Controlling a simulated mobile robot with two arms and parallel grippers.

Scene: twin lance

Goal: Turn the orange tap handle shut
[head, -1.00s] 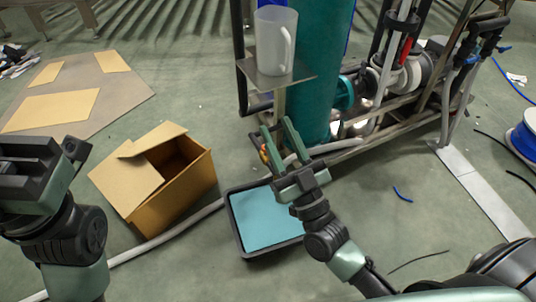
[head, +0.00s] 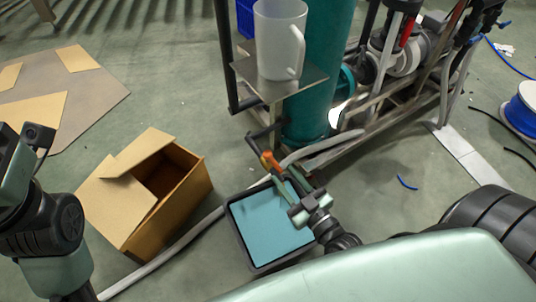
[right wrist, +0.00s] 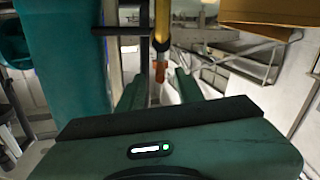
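The orange tap handle (head: 269,161) is on the pipework at the foot of the teal tank, above the far edge of the tray. My right gripper (head: 286,178) is just short of the handle, fingers pointing at it. In the right wrist view the orange handle (right wrist: 160,72) hangs below a yellow part, in line with the gap between the two spread fingers (right wrist: 159,88). The fingers are open and I see nothing gripped. My left gripper (head: 22,150) is at the left edge, partly cut off, far from the tap.
A dark tray (head: 242,246) with a light-blue surface inside lies below the tap. An open cardboard box (head: 185,205) stands left of it. A translucent jug (head: 281,45) stands on a metal shelf (head: 310,78) above the tap, beside the teal tank (head: 318,110). A grey hose crosses the floor.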

